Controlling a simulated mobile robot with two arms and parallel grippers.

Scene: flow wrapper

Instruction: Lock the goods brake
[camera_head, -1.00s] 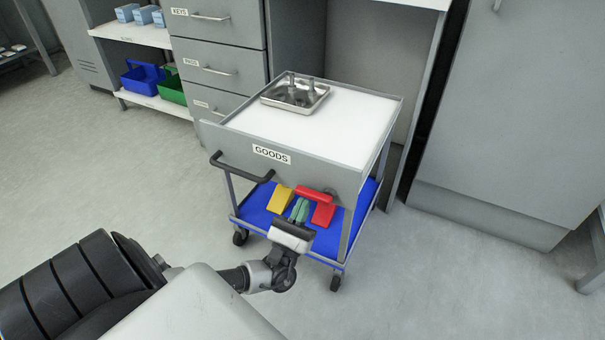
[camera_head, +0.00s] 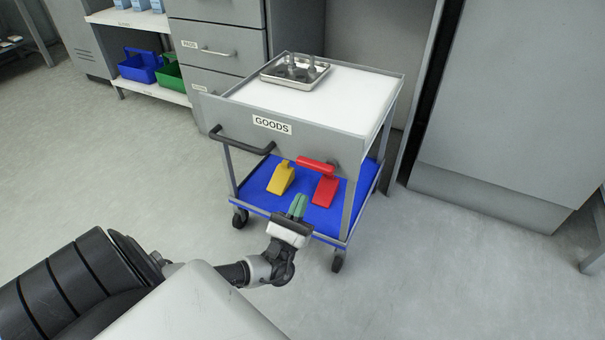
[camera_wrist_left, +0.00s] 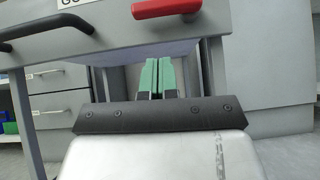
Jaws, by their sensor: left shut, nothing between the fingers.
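The goods trolley (camera_head: 236,150) stands ahead, with a "GOODS" label (camera_head: 272,125) on its grey front panel. A red lever (camera_head: 318,165) lies roughly level, sloping slightly down to the right, at the lower right of that panel. It also shows at the top of the left wrist view (camera_wrist_left: 165,8). My left gripper (camera_head: 298,206) is shut and empty, its green fingertips together. It is below and in front of the red lever, apart from it, near the lower shelf's front edge. In the left wrist view the fingers (camera_wrist_left: 157,78) point towards the trolley. My right gripper is not seen.
A black push handle (camera_head: 240,143) sticks out from the panel's left. A yellow wedge (camera_head: 281,178) and a red wedge (camera_head: 326,190) are on the blue lower shelf (camera_head: 258,190). A metal tray (camera_head: 294,78) is on top. Drawers and cabinets stand behind; floor at left is clear.

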